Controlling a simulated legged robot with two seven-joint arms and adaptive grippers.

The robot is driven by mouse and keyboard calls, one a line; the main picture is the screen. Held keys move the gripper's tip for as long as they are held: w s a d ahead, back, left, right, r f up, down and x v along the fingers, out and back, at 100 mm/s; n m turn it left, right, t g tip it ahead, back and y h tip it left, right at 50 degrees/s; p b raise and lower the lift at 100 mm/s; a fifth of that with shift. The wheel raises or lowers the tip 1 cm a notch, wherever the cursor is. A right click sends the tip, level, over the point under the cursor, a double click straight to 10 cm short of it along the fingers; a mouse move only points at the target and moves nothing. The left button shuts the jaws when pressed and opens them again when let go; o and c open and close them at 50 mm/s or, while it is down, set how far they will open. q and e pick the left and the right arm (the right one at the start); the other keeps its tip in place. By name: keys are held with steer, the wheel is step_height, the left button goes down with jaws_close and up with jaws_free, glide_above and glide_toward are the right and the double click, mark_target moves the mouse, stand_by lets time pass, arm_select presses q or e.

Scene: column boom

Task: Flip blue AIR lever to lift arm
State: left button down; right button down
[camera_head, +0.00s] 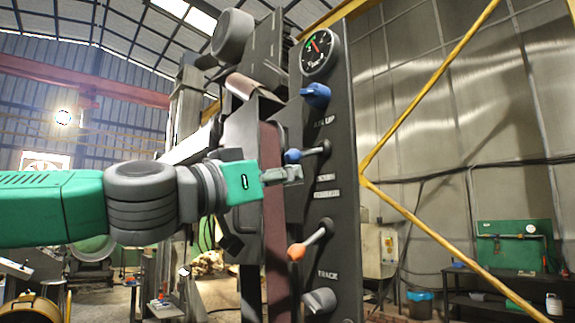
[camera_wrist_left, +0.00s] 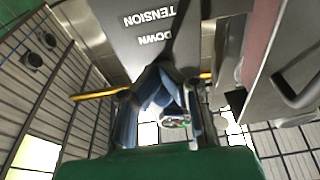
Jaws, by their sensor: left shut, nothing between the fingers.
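The AIR lever has a blue tip (camera_head: 292,155) on a grey shaft that runs right and slightly up to its pivot on the dark control panel (camera_head: 342,215). The label above it appears to read AIR UP, and DOWN and TENSION are printed below it. My left gripper (camera_head: 295,173) is shut and empty, its fingertips just below the blue tip. I cannot tell whether they touch it. In the left wrist view the fingers (camera_wrist_left: 165,90) point at the panel, where DOWN and TENSION show upside down. The lever is not clear there. My right gripper is not in view.
On the same panel are a pressure gauge (camera_head: 320,52), a blue knob (camera_head: 316,95) above the lever, an orange-tipped lever (camera_head: 297,251) below and a grey knob (camera_head: 320,300). A yellow bar frame (camera_head: 410,120) stands to the right. Machine parts crowd behind the gripper.

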arm_select(q)
steer(key=shift+r+p, duration=1.5)
steer(key=shift+r, duration=0.8)
steer(key=shift+s+a+f+b, duration=0.25)
steer(key=shift+a+f+b, duration=0.05)
steer(key=shift+f+b, duration=0.35)
steer(key=shift+s+a+f+b, duration=0.65)
steer(key=shift+a+f+b, duration=0.25)
steer(key=shift+b, duration=0.35)
steer(key=r+b+v, duration=0.1)
steer(key=v, duration=0.6)
steer(key=shift+r, duration=0.35)
